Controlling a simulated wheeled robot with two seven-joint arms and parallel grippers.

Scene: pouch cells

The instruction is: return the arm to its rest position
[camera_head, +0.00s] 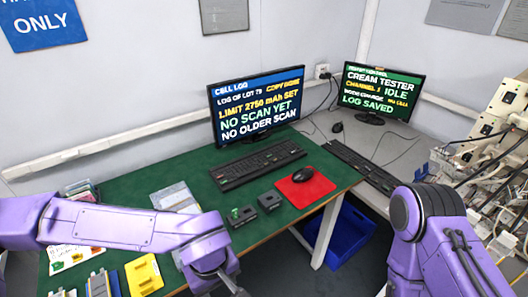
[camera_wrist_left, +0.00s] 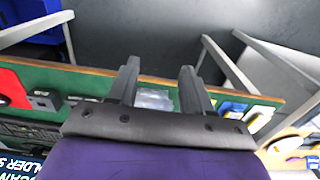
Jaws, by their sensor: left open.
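My left arm comes in from the left over the green bench in the head view, with its wrist (camera_head: 205,240) above the front edge. My left gripper (camera_wrist_left: 155,78) shows in the left wrist view with its two dark fingers apart. Nothing is between them; a pale pouch or tray (camera_wrist_left: 153,99) on the bench shows behind the gap. The fingertips lie outside or low in the head view, so they are not clear there. My right arm (camera_head: 440,230) is folded at the lower right of the head view; its gripper is not in view.
The green bench (camera_head: 300,220) holds a keyboard (camera_head: 257,165), a red mouse mat (camera_head: 318,193), small dark devices (camera_head: 240,216), a clear tray (camera_head: 175,197) and a yellow holder (camera_head: 143,275). Two monitors (camera_head: 257,106) stand behind. A blue bin (camera_head: 345,232) is below, a cabled rack (camera_head: 495,140) at right.

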